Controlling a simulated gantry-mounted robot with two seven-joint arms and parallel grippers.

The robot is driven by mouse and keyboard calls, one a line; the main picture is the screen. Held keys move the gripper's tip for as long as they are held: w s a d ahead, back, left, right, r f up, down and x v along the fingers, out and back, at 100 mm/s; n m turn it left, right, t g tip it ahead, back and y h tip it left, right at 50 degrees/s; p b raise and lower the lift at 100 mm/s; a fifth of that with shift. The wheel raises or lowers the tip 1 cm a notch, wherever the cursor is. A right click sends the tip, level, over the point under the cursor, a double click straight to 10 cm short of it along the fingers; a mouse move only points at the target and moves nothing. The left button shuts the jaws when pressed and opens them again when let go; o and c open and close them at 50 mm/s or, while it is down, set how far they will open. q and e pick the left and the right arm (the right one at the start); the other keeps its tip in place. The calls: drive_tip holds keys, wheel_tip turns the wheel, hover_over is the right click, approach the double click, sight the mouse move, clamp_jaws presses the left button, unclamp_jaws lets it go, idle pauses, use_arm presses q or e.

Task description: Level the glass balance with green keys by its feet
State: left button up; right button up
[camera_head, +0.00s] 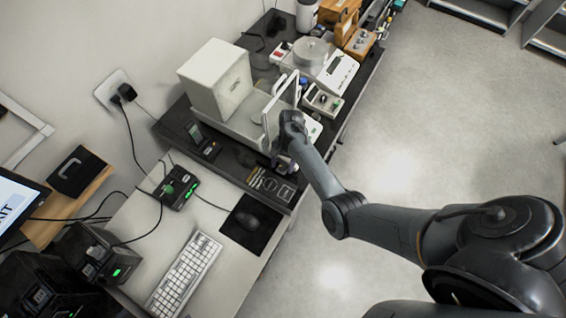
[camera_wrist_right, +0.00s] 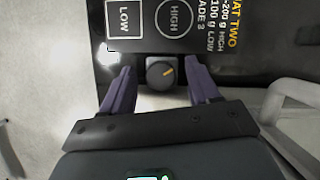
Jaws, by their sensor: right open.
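The balance (camera_head: 242,122) stands on the dark bench, with a cream box-shaped part at its back and a clear-paned frame at its front. Its front end is partly hidden by my right arm, and I cannot make out its keys clearly. In the right wrist view, a dark round foot knob (camera_wrist_right: 160,72) with a yellow mark lies beyond and between the fingers. My right gripper (camera_head: 283,164) is at the balance's front edge. Its purple fingers (camera_wrist_right: 161,88) are open and apart from the knob on both sides. My left gripper is not in view.
A black printed mat (camera_head: 271,186) with LOW and HIGH marks lies in front of the balance. Another weighing device (camera_head: 334,70) stands behind it.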

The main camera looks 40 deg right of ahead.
drive_tip(key=c, duration=1)
drive_tip(key=shift+r+n+g+p, duration=0.1)
drive_tip(key=shift+n+g+p, duration=0.2)
drive_tip(key=shift+n+p, duration=0.35)
drive_tip(key=shift+c, duration=0.2)
drive_tip(key=o, duration=1)
drive_tip(key=shift+o, duration=0.2)
drive_tip(key=v, duration=1)
drive_tip(key=shift+r, duration=0.4)
drive_tip(key=shift+w, duration=0.1)
